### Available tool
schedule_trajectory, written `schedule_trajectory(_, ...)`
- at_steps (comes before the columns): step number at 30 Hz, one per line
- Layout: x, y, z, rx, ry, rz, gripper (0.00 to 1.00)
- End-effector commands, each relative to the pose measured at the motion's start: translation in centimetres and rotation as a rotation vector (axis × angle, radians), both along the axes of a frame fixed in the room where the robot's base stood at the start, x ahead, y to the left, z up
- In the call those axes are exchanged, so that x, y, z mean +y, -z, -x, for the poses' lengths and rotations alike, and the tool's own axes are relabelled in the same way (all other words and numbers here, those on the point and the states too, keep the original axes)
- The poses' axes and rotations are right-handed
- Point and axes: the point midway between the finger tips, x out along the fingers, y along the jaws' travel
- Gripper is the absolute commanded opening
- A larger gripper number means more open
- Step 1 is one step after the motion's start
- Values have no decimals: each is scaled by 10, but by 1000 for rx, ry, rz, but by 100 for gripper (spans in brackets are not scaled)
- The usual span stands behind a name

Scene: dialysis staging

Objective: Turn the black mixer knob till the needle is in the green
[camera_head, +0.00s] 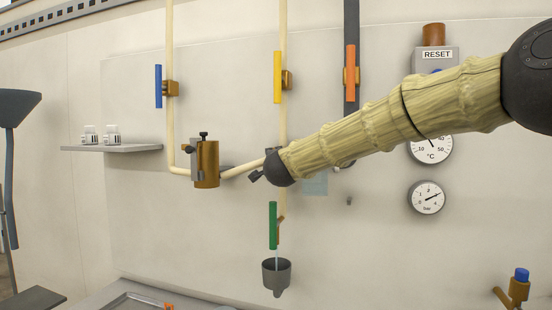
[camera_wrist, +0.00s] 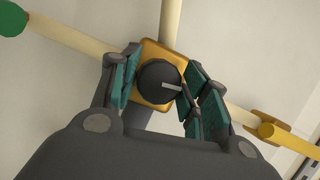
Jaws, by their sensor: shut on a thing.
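The black mixer knob (camera_wrist: 157,82), round with a pale pointer mark, sits on a square brass body (camera_wrist: 151,52) in the wrist view. The mark points right in that picture. My gripper (camera_wrist: 163,76) has its teal-padded fingers closed on either side of the knob. In the head view my gripper (camera_head: 266,174) is at the pipes on the wall, and my arm hides the knob. The °C dial (camera_head: 431,153) is partly covered by my arm; its needle and any green band cannot be made out.
A bar gauge (camera_head: 427,198) hangs below the °C dial. Blue (camera_head: 158,86), yellow (camera_head: 277,77), orange (camera_head: 350,72) and green (camera_head: 273,225) handles stand around the pipes. A brass valve (camera_head: 207,165) is left of my gripper. A grey funnel cup (camera_head: 276,276) is below.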

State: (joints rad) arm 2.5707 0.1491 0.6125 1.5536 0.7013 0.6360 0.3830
Motion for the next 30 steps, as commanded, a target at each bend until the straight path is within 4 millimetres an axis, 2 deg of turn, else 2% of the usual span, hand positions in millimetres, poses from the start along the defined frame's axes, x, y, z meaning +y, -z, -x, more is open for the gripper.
schedule_trajectory(14, 0, 1, 0, 4, 0, 11, 22)
schedule_trajectory(15, 0, 1, 0, 4, 0, 11, 49)
schedule_trajectory(18, 0, 1, 0, 4, 0, 11, 63)
schedule_trajectory(30, -1, -1, 5, 3, 0, 10, 63)
